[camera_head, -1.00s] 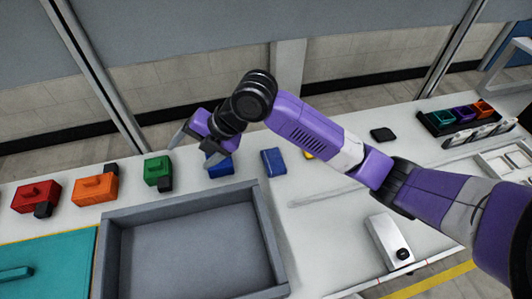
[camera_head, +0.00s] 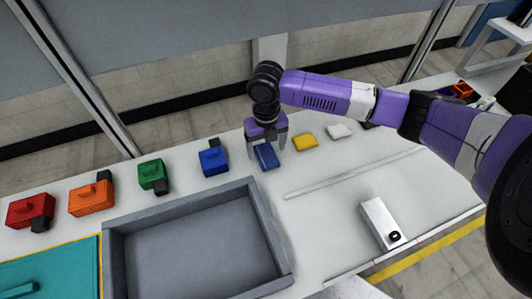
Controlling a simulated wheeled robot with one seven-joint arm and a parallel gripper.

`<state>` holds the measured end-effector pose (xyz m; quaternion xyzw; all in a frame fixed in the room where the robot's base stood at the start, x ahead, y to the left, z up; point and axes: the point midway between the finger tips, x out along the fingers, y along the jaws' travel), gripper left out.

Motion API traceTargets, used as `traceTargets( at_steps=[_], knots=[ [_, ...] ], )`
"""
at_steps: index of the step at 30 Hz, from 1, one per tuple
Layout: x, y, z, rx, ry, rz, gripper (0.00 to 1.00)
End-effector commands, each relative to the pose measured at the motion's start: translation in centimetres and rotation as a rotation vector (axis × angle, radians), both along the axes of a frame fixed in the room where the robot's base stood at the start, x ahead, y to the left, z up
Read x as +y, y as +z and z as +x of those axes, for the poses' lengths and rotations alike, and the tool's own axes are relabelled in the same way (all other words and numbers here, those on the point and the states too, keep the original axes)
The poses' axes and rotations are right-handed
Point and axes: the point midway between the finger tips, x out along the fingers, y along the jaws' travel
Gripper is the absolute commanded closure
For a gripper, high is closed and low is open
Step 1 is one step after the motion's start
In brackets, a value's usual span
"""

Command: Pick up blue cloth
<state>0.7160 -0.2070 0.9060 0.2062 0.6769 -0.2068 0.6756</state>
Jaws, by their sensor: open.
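The blue cloth (camera_head: 266,158) is a small, flat, dark blue folded piece on the white table, just behind the grey tray's back right corner. My gripper (camera_head: 267,152) points down over it, with its two grey fingers apart, one to the left and one to the right of the cloth. The fingertips are close to the cloth's height. I cannot tell whether they touch it or the table. The cloth's back edge is partly hidden by the gripper.
A blue block with a handle (camera_head: 213,161) stands left of the cloth. Green (camera_head: 152,174), orange (camera_head: 92,198) and red (camera_head: 30,210) ones follow leftward. Yellow (camera_head: 304,142) and white (camera_head: 339,131) folded pieces lie to the right. The grey tray (camera_head: 268,235) is in front. A white box (camera_head: 381,222) stands at right.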

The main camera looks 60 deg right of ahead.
Motion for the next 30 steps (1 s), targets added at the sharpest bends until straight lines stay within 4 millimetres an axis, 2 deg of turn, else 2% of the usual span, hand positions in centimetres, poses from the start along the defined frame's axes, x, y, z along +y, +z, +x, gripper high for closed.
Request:
traceTargets(
  at_steps=[6,13,23,30],
  knots=[
    [0.0,-2.0,0.0,-0.001,-0.002,0.001,0.20],
    [0.0,-2.2,0.0,-0.001,-0.001,0.000,0.20],
    [0.0,-2.1,0.0,-0.001,-0.002,0.000,0.85],
    [0.0,-2.1,0.0,-0.002,-0.002,0.000,0.86]
  ],
)
